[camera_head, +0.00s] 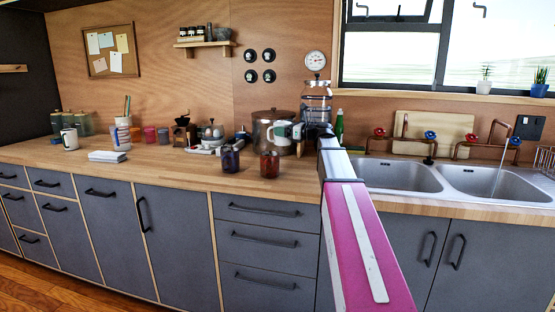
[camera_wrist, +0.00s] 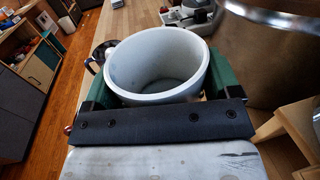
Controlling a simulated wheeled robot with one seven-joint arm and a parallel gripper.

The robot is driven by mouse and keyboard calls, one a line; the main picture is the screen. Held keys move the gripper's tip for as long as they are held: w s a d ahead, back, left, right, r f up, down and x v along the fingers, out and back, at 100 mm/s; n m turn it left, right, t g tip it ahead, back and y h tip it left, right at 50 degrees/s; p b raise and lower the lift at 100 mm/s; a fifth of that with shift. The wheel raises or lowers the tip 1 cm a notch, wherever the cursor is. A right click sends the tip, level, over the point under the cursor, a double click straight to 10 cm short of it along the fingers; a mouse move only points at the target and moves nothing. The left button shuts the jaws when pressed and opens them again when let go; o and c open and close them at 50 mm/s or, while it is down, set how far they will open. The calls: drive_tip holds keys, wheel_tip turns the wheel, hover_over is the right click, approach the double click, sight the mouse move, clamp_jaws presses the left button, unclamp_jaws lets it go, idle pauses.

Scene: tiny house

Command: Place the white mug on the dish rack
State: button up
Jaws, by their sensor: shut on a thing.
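The white mug (camera_wrist: 155,62) fills the middle of the wrist view, upright and empty, with its opening facing the camera. My gripper (camera_wrist: 152,75) is shut on it, with green fingers against its left and right sides. In the head view the held mug (camera_head: 281,133) shows small above the counter, in front of a large metal pot (camera_head: 268,120). My arm partly hides that area. A wire rack (camera_head: 545,158), which looks like the dish rack, shows only partly at the far right edge, beyond the sink.
Two dark jars (camera_head: 270,165) stand on the counter below my gripper. A glass coffee maker (camera_head: 316,103) stands behind my arm. The double sink (camera_head: 490,182), with copper taps (camera_head: 470,148), lies between my arm and the rack. Another white mug (camera_head: 69,139) stands far left.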

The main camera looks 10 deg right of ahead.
drive_tip(key=shift+w+f, duration=0.1)
drive_tip(key=shift+w, duration=0.1)
drive_tip(key=shift+f, duration=4.85)
drive_tip(key=shift+f, duration=0.15)
drive_tip(key=o, duration=0.9)
drive_tip(key=shift+o, duration=0.2)
